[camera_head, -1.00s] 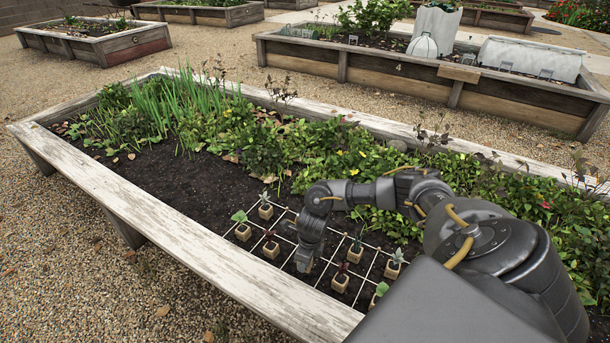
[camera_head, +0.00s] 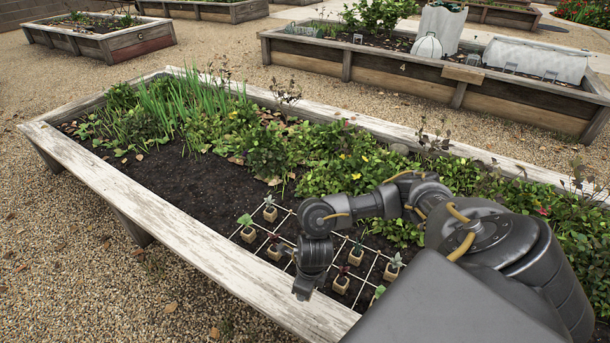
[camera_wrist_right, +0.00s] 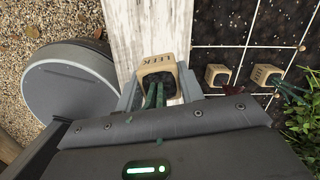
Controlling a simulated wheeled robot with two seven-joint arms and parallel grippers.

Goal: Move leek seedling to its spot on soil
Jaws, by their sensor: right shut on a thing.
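A leek seedling (camera_wrist_right: 158,68), green stems in a light cube pot marked LEEK, is between the fingers of my right gripper (camera_wrist_right: 160,88) in the right wrist view. The gripper is shut on the pot, which shows above the pale wooden rim. In the head view my right gripper (camera_head: 303,287) hangs at the near side of the bed, and the held pot is hidden or too small to make out. The soil (camera_head: 180,185) carries a white string grid (camera_wrist_right: 222,46). I cannot tell which cell is the leek's spot. My left gripper is not in view.
Several potted seedlings stand on the grid, including a green one (camera_head: 248,232) and a grey-leaved one (camera_head: 393,268). Another LEEK-marked pot (camera_wrist_right: 262,75) stands on the soil. The wooden rim (camera_head: 160,215) borders the bed; dense plants (camera_head: 345,160) fill its far side.

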